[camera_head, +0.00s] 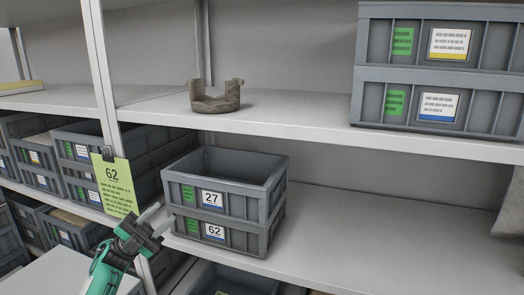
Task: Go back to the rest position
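My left gripper (158,218) comes in from the lower left, with a teal and dark arm behind it. Its two light fingertips are apart, with nothing visible between them. It is in front of the left side of two stacked grey crates on the middle shelf. The upper crate (238,199) is labelled 27 and looks empty as far as I can see inside. The lower crate (244,238) is labelled 62. A green card (116,186) marked 62 hangs on the shelf post, just above the gripper. My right gripper is not in view.
A broken brown-grey pottery vessel (215,97) stands on the upper shelf (290,119). Two stacked grey crates (436,72) stand at its right. More crates (40,180) fill the shelves at left.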

